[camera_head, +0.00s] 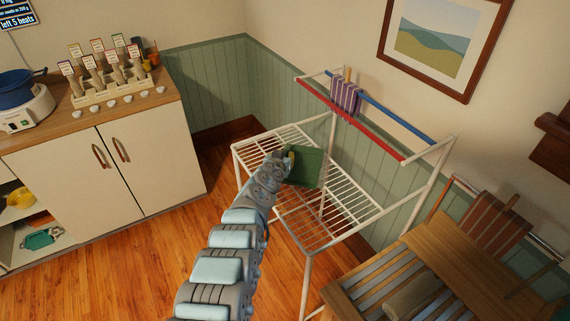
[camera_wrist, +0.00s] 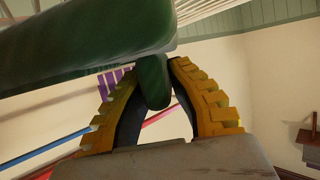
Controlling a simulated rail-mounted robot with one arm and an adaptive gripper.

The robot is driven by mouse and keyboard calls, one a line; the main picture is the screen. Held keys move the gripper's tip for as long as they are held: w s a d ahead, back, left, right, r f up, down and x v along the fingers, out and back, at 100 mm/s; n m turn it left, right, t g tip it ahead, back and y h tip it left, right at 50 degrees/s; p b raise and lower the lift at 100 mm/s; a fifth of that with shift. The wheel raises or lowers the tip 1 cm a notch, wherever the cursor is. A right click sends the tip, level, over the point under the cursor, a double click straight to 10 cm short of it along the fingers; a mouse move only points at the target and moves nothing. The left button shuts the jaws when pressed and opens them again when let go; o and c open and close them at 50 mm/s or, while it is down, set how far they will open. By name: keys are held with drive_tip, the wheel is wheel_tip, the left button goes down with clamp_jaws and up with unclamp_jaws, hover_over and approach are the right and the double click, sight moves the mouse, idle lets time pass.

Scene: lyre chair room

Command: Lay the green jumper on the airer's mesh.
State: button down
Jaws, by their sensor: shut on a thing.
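The green jumper (camera_head: 308,168) is a small, folded-looking green piece at the end of my arm, over the white wire mesh (camera_head: 318,218) of the airer in the head view. My gripper (camera_head: 288,160) is shut on its left edge. In the wrist view the jumper (camera_wrist: 90,40) is a thick green slab across the top left, with a part of it between the yellow fingers of my gripper (camera_wrist: 150,82). I cannot tell whether the jumper touches the mesh. My arm hides part of the mesh's left side.
A purple striped cloth (camera_head: 346,97) hangs on the airer's upper rails, a red one (camera_head: 350,120) and a blue one (camera_head: 395,117). A cabinet (camera_head: 130,165) with pegs stands left. The mesh's front part is bare.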

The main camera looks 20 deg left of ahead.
drive_tip(key=shift+w+d+f+b, duration=0.1)
drive_tip(key=shift+w+f+b, duration=0.2)
drive_tip(key=shift+f, duration=0.05)
drive_tip(key=shift+s+f+b, duration=0.1)
drive_tip(key=shift+f+b, duration=0.45)
drive_tip(key=shift+f, duration=0.9)
drive_tip(key=shift+f, duration=0.1)
drive_tip(key=c, duration=1.2)
unclamp_jaws()
drive_tip(key=shift+o, duration=0.2)
